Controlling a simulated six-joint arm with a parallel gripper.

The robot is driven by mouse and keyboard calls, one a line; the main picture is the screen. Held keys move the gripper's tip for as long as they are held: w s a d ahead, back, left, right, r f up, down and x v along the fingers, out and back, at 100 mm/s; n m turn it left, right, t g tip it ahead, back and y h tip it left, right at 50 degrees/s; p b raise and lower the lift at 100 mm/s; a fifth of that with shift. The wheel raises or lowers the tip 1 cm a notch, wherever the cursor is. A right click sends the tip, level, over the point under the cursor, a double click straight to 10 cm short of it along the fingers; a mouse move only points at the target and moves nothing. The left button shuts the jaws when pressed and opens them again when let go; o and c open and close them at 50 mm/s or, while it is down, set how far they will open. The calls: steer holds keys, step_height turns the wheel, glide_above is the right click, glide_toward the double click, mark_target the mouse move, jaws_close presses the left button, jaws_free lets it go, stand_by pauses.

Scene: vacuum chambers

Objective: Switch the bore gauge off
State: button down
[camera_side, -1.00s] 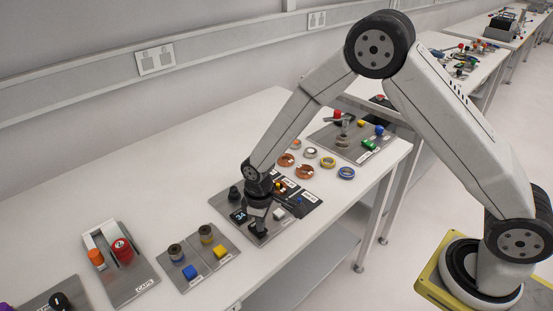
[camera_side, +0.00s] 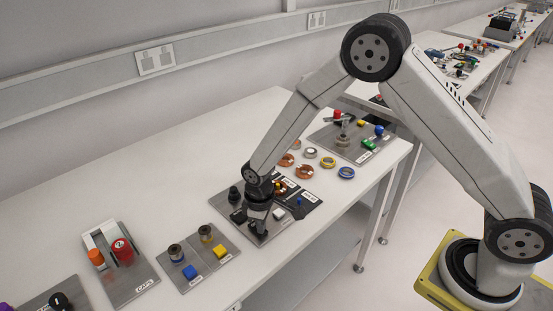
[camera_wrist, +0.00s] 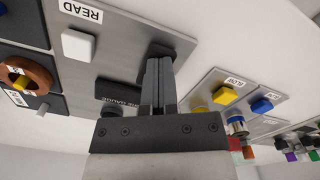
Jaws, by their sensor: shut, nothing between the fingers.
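The bore gauge (camera_side: 238,215) is a small dark block on a grey plate (camera_side: 220,204) in the side view, and its display is dark. In the wrist view, a dark block (camera_wrist: 117,92) carries a partly readable "GAUGE" label. My gripper (camera_side: 258,228) points down over the front part of this plate, its fingers shut and empty. In the wrist view my gripper (camera_wrist: 158,65) has its fingertips at a dark round part (camera_wrist: 160,49) on the plate; contact cannot be judged. A white button (camera_wrist: 78,44) beside a "READ" label sits left of the fingers.
A plate with blue and yellow buttons (camera_side: 190,271) lies to the left. A caps holder (camera_side: 100,243) stands further left. Copper and other rings (camera_side: 304,172) lie behind right, near a plate with a green block (camera_side: 369,144). A black knob (camera_side: 234,193) stands at the plate's back.

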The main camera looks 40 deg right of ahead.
steer(key=shift+r, duration=3.45)
steer(key=s+d+r+m+t, duration=0.1)
steer(key=s+d+r+m, duration=0.2)
steer(key=s+d, duration=0.2)
steer(key=s+d+r+m+t, duration=0.1)
steer(key=s+d+r+m, duration=0.2)
steer(key=s+d, duration=0.3)
steer(key=shift+s+d+r+t, duration=0.3)
steer(key=shift+s+r, duration=0.15)
steer(key=shift+s, duration=1.5)
